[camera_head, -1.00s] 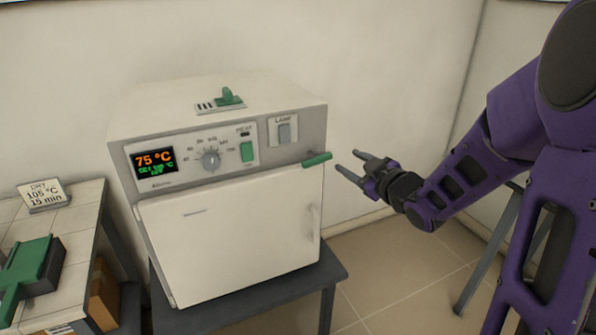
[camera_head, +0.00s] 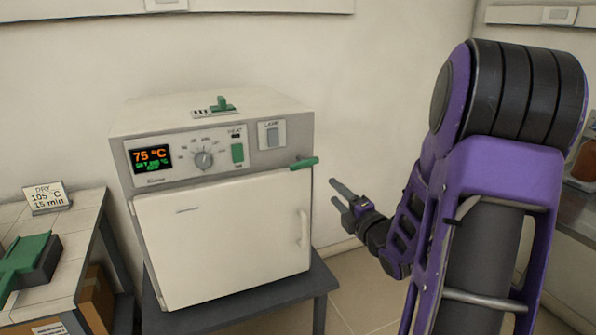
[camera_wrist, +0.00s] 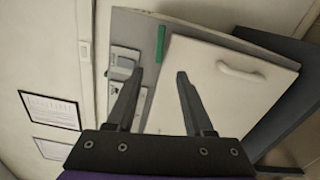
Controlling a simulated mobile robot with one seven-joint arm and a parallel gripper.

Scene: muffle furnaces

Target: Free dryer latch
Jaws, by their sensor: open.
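The dryer (camera_head: 222,238) is a white box with a closed front door and a grey control panel reading 75 °C. Its latch is a green lever (camera_head: 304,163) lying about level at the panel's lower right corner, above the door. The green latch also shows in the wrist view (camera_wrist: 160,43), ahead of my fingers. My gripper (camera_head: 337,194) is open and empty, to the right of the latch and slightly below it, apart from it. In the wrist view my gripper (camera_wrist: 156,85) has both fingers spread, with the door and panel beyond them.
The dryer stands on a dark grey table (camera_head: 240,310). A left bench (camera_head: 75,230) holds a sign (camera_head: 46,197) reading DRY 105 °C 15 min and a green-and-black object (camera_head: 30,262). The door has a white handle (camera_head: 303,228). A green vent knob (camera_head: 222,104) is on top.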

